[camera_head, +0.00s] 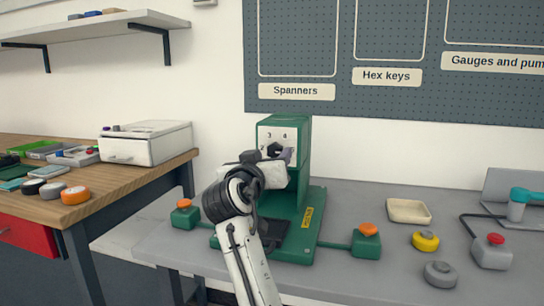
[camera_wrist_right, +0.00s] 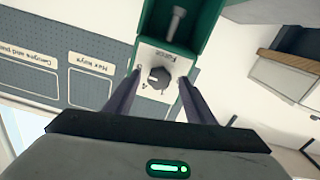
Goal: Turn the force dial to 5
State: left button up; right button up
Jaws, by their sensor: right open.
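The force dial (camera_wrist_right: 158,80) is a dark round knob on a pale plate (camera_wrist_right: 171,61) marked "Force" on the front of a green press (camera_wrist_right: 188,14). In the head view the plate (camera_head: 270,135) shows the digits 3 and 4, while my right gripper covers much of the knob. My right gripper (camera_head: 280,154) is in front of the plate. In the right wrist view its two dark fingers (camera_wrist_right: 160,76) are apart, one on each side of the knob. I cannot tell whether they touch it. The knob's exact setting is not clear. My left gripper is not in view.
Two green boxes with orange buttons flank the press: left (camera_head: 185,217), right (camera_head: 366,243). A beige tray (camera_head: 408,211), yellow button (camera_head: 425,240), grey knob (camera_head: 440,273) and red-button box (camera_head: 492,252) stand at right. A wooden bench (camera_head: 135,184) is at left.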

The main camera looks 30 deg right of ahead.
jog(key=v, duration=0.9)
